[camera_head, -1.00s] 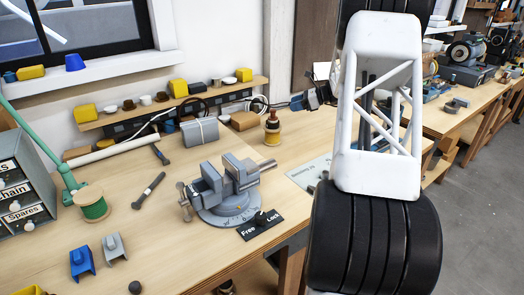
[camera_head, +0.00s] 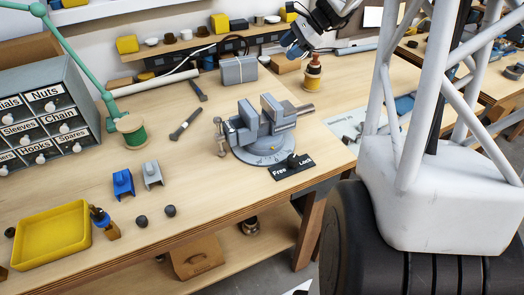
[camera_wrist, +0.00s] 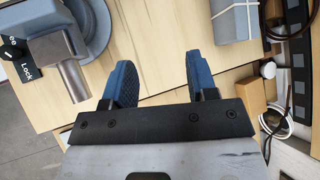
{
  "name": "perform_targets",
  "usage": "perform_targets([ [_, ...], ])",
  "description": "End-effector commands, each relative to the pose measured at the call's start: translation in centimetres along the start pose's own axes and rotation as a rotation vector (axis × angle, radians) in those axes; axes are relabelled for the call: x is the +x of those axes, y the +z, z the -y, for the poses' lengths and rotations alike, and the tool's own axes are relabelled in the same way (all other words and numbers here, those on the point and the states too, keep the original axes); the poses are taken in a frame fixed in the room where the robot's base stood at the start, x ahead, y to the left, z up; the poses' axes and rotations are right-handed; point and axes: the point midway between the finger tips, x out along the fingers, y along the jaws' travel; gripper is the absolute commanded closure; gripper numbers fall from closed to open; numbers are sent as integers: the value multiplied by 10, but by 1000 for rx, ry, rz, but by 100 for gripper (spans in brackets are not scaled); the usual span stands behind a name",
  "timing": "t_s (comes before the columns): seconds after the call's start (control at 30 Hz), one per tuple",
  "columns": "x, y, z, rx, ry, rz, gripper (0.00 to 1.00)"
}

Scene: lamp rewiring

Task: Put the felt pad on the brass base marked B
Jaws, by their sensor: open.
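I cannot make out a felt pad or a brass base marked B in either view. Two small dark round pieces (camera_head: 142,221) and (camera_head: 169,210) lie at the front of the bench, too small to identify. My gripper (camera_head: 292,50) shows at the top of the head view, above the back of the bench, left of a brown-topped yellow spool-like piece (camera_head: 313,75). In the wrist view my gripper (camera_wrist: 160,72) has its two blue fingers wide apart, with nothing between them but bare wood below.
A grey vise (camera_head: 262,130) with a Free/Lock plate (camera_head: 292,167) stands mid-bench. A grey box (camera_head: 239,70) is behind.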

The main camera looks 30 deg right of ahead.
Motion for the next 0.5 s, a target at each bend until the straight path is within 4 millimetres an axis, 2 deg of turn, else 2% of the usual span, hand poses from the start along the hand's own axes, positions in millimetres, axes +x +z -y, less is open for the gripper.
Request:
perform_targets([
  [0.03,5,18,-10,-46,22,-17,47],
  [0.2,19,66,-45,-204,96,-81,47],
  [0.5,39,135,-115,-496,225,-181,47],
])
